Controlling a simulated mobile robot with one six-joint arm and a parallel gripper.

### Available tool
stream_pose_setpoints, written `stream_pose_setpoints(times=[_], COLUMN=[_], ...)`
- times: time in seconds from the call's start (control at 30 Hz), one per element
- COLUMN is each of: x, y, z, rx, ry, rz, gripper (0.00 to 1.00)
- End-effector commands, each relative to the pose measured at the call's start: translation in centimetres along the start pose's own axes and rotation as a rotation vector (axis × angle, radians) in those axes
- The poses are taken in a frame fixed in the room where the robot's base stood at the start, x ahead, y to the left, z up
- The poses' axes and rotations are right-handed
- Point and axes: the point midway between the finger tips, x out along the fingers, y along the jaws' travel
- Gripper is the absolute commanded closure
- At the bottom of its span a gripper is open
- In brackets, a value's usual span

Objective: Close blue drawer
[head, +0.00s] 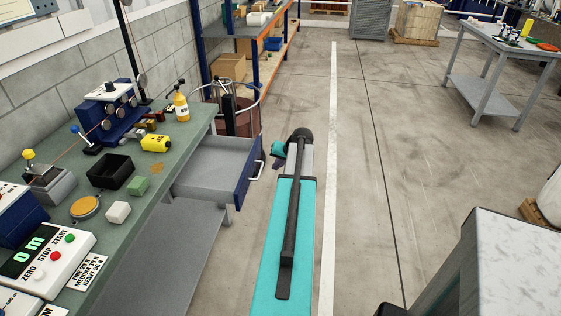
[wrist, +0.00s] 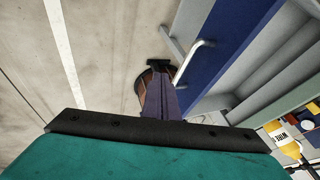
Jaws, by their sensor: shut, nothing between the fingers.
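The blue drawer (head: 248,180) is pulled out from under the green-topped workbench, and its grey inside shows empty. A pale bar handle (head: 259,170) is on its blue front. In the wrist view, the blue drawer front (wrist: 222,45) fills the upper right, and its handle (wrist: 193,62) is just right of my fingers. My gripper (head: 276,163) is to the right of the drawer front in the head view, partly hidden by my arm. In the wrist view my gripper (wrist: 157,72) is shut and empty. It appears apart from the handle.
The workbench top (head: 172,180) holds a black bin (head: 110,172), a yellow bottle (head: 181,105) and several small items. A brown drum (head: 236,115) stands beyond the drawer. Open floor with a white line (head: 331,150) lies to the right. A grey cabinet (head: 500,265) is at lower right.

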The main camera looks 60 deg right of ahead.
Motion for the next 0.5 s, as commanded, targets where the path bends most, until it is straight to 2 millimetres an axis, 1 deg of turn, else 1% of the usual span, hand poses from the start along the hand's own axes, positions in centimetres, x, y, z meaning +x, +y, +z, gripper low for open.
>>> stream_pose_setpoints(times=[0.13, 0.3, 0.5], x=[1.8, 3.0, 3.8], y=[-0.1, -1.9, -3.0], z=[-0.1, 0.1, 0.2], rx=[0.000, -0.002, 0.000], ry=[-0.002, -0.002, 0.001], rz=[0.000, 0.000, 0.001], gripper=[1.00, 1.00, 1.00])
